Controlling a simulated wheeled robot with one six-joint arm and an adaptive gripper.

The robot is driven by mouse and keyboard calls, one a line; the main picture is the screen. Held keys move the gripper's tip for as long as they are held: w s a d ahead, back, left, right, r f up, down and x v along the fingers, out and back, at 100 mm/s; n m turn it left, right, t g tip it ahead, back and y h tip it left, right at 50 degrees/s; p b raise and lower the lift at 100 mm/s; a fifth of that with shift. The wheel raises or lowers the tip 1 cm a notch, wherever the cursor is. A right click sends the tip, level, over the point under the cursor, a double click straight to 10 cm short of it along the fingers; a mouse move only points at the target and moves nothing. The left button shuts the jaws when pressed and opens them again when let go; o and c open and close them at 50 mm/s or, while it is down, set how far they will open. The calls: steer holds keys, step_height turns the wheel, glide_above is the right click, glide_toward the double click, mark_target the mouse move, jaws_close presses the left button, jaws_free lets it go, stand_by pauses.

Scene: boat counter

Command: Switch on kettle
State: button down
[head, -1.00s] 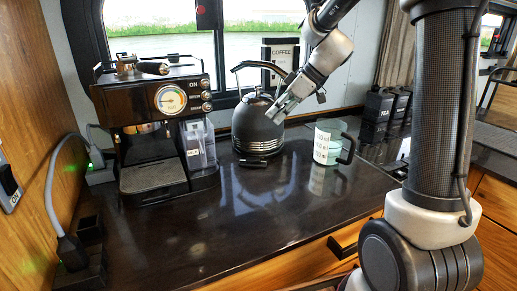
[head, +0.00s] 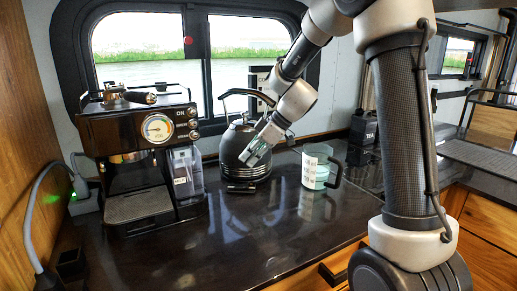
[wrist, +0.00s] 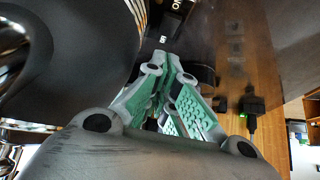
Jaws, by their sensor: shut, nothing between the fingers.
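The black kettle (head: 232,148) stands upright on the counter, with a raised curved handle and a low base plate (head: 242,187) at its front. In the wrist view the kettle's dark rounded body (wrist: 70,60) fills the upper left. My gripper (head: 250,158) is in front of the kettle's right side, above the base plate. Its green-padded fingers (wrist: 168,62) meet at the tips and hold nothing. They look very close to the kettle body; I cannot tell whether they touch. The arm and fingers hide part of the kettle's right side.
A coffee machine (head: 130,125) stands left of the kettle. A dark tea canister (head: 363,130) is farther right. The front counter (head: 220,235) is clear.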

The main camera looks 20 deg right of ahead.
glide_toward(235, 185)
steer(key=x, duration=0.3)
steer(key=shift+a+f, duration=0.1)
steer(key=shift+a, duration=0.15)
steer(key=shift+f, duration=0.5)
steer(key=shift+s+d+f, duration=0.1)
steer(key=shift+d+f, duration=0.3)
steer(key=shift+f, duration=0.2)
steer(key=shift+r, duration=0.1)
steer(key=shift+a, duration=0.15)
steer(key=shift+w+a+r, duration=0.3)
steer(key=shift+a, duration=0.3)
